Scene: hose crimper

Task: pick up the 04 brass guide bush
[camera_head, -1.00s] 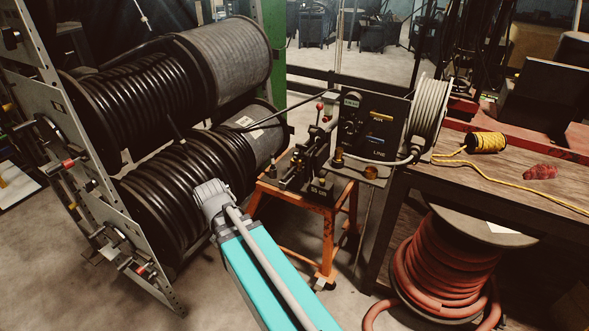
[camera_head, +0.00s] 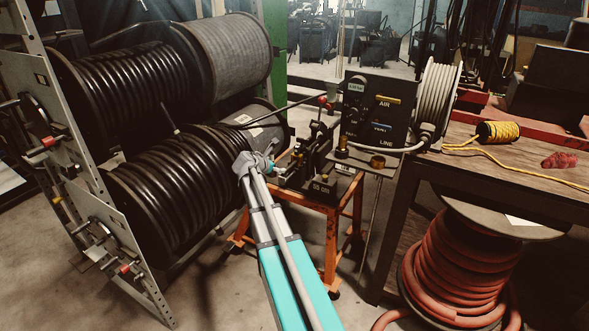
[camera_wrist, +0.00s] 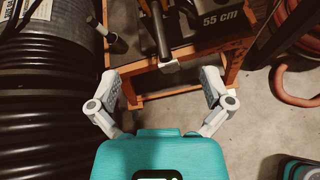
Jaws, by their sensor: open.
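Two small brass pieces show in the head view at the crimper. One brass piece (camera_head: 342,148) stands upright beside the dark panel. The other, a short brass bush (camera_head: 377,161), sits on the small metal shelf below the panel. I cannot read a number on either, so I cannot tell which is 04. My gripper (camera_head: 254,163) is left of the crimper, in front of the lower hose reel, apart from both brass pieces. In the wrist view my gripper (camera_wrist: 163,85) is open and empty, its fingers over the orange stand's edge. No brass piece shows there.
The black crimper (camera_head: 310,165) stands on an orange stand (camera_head: 331,240). The black hose reels (camera_head: 160,190) fill the left. A wooden bench (camera_head: 480,160) with yellow rope (camera_head: 498,131) and a red hose reel (camera_head: 465,260) are at right. Floor between is partly clear.

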